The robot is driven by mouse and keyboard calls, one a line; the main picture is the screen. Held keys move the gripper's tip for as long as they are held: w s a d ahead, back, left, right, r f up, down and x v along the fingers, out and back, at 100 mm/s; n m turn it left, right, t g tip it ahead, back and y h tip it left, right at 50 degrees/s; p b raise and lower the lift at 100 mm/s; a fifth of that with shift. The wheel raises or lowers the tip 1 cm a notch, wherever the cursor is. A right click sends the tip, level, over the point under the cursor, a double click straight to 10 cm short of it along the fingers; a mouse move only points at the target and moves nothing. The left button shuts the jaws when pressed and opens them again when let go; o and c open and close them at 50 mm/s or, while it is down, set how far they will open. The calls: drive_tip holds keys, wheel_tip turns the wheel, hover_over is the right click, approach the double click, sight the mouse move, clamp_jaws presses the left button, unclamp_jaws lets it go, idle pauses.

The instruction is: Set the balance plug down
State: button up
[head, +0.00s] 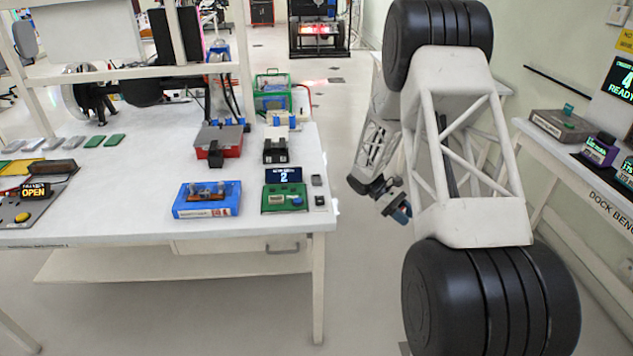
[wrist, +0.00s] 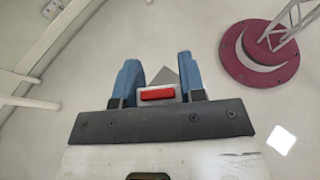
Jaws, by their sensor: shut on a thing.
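My gripper (head: 397,207) hangs in the gap between the left bench and the right bench, beside my white lattice arm link. In the wrist view, the blue fingers of my gripper (wrist: 159,68) are closed on a small pale block with a red bar on its near face, which I take for the balance plug (wrist: 157,94). A grey pointed part shows beyond it between the fingers. The plug is held over pale floor, clear of any bench. In the head view the plug is too small to make out.
The left bench (head: 120,237) carries a blue box (head: 190,211), a green unit (head: 275,203) showing 2, a red box (head: 208,153) and a black holder (head: 275,156). The right dock bench (head: 560,165) holds a grey box (head: 560,127). A maroon disc (wrist: 235,68) lies below.

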drive_tip(key=s+a+m+g+y, duration=0.2)
drive_tip(key=s+a+m+y, duration=0.3)
drive_tip(key=a+m+y, duration=0.75)
drive_tip(key=w+a+r+m+t+y, duration=0.2)
drive_tip(key=a+r+m+t+y, duration=0.1)
drive_tip(key=a+m, duration=0.1)
drive_tip(key=w+a+r+m+t+y, duration=0.2)
drive_tip(key=a+r+m+t+y, duration=0.1)
drive_tip(key=a+m+t, duration=0.1)
drive_tip(key=w+a+r+m+t+y, duration=0.3)
drive_tip(key=a+m+t+y, duration=0.1)
drive_tip(key=a+m, duration=0.1)
drive_tip(key=shift+a+r+m, duration=0.2)
drive_tip(key=shift+m, duration=0.05)
drive_tip(key=shift+w+a+r+m+t, duration=0.3)
drive_tip(key=shift+w+t, duration=0.1)
drive_tip(key=shift+t, duration=0.1)
hover_over(316, 180)
drive_tip(key=a, duration=0.2)
drive_tip(key=shift+s+d+f, duration=0.15)
drive_tip(key=shift+d+f, duration=0.05)
drive_tip(key=shift+f, duration=0.6)
